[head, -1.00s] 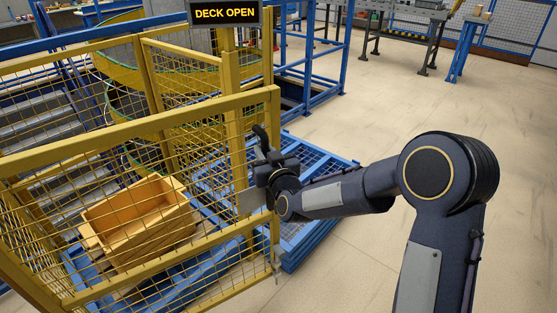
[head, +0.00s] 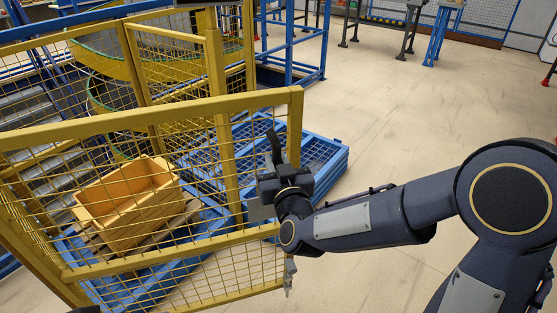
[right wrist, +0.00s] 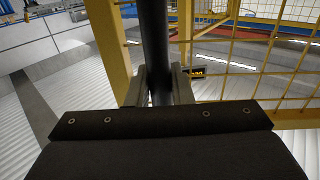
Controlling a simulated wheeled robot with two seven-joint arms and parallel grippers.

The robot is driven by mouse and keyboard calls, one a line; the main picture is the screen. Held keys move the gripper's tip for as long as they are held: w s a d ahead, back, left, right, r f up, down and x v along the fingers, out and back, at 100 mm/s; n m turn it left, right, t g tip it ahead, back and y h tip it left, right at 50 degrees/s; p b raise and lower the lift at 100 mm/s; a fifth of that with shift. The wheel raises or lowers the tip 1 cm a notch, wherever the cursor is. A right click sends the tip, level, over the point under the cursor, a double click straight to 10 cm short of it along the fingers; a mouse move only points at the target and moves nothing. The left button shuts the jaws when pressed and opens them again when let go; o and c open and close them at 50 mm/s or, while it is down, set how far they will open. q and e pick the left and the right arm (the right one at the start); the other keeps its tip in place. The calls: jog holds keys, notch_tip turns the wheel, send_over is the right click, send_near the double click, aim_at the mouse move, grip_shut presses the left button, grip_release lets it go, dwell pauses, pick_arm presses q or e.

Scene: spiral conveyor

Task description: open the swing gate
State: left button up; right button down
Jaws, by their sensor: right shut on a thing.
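The swing gate (head: 190,108) is a yellow framed mesh panel across the left and middle of the head view. Its right-hand upright stands apart from the yellow post (head: 218,110) behind it in the picture. A black upright handle (head: 273,144) is at the gate's right end. My right gripper (head: 268,180) is shut on this handle. In the right wrist view the dark handle (right wrist: 154,45) passes between the two fingers (right wrist: 161,88). A small metal latch part (head: 289,272) hangs at the gate's lower right corner.
Behind the mesh, a yellow-orange tote (head: 125,205) rests on a pallet over a blue frame. A blue grated platform (head: 325,165) lies behind the gate's right end. A blue stand (head: 292,45) is farther back. The beige floor (head: 400,110) to the right is open.

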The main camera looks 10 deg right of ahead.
jog(key=c, duration=1.3)
grip_release()
jog(key=shift+c, duration=0.2)
jog(key=s, duration=0.7)
jog(key=shift+s+d, duration=0.35)
jog(key=shift+s, duration=0.05)
jog(key=shift+d, duration=0.1)
jog(key=s+d+f+m+g+y, duration=0.1)
jog(key=s+d+f+g, duration=0.1)
jog(key=s+d+g, duration=0.35)
jog(key=s+d+f+m+g, duration=0.1)
jog(key=s+d+f+g, duration=0.2)
jog(key=s, duration=0.6)
jog(key=s+d+f+m+g+y, duration=0.15)
jog(key=s+d+g, duration=0.25)
jog(key=s, duration=0.4)
notch_tip(320, 180, up, 17)
jog(key=p, duration=1.7)
jog(key=shift+w+a+f+n, duration=0.15)
jog(key=shift+a+f+n, duration=0.05)
jog(key=shift+a+n, duration=0.2)
